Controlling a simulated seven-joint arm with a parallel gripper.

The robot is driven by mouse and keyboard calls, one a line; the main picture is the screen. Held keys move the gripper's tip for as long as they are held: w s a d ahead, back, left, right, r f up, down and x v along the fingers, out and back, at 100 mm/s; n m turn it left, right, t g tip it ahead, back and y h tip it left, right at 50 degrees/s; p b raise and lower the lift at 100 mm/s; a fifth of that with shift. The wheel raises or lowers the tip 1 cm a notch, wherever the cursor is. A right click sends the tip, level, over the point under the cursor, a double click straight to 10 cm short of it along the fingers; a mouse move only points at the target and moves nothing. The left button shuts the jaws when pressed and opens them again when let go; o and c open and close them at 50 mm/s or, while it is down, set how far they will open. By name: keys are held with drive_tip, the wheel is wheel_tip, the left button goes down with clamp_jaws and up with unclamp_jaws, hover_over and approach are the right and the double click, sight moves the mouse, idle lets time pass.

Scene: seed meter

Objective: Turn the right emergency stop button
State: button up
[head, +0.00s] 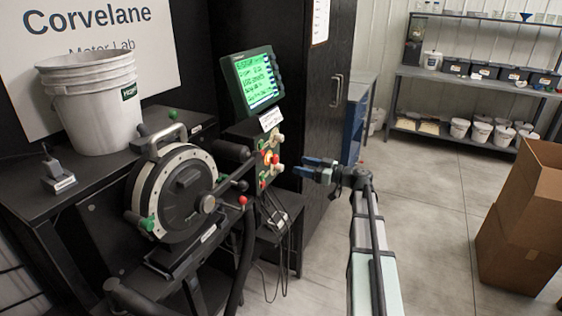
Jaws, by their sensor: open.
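The control panel (257,165) stands under the green-lit monitor, left of the picture's middle. It carries several small red, yellow, white and green controls. A red button (275,160) shows on its right part. The controls are too small to tell surely which one is the right emergency stop. My gripper (309,167) has blue fingertips and is open and empty. It is in the air to the right of the panel, its fingers pointing left towards it. It appears apart from the panel's controls.
The round seed meter (182,195) with a red-knobbed lever (242,200) stands left of the panel. Cables hang below the panel. A black cabinet (330,130) is behind my gripper. Cardboard boxes (530,215) stand far right. The floor between is clear.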

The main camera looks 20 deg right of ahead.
sight(277, 159)
drive_tip(key=x, duration=0.9)
drive_tip(key=shift+w+a, duration=0.15)
drive_tip(key=shift+w, duration=0.05)
drive_tip(key=shift+c, duration=0.5)
drive_tip(key=c, duration=0.9)
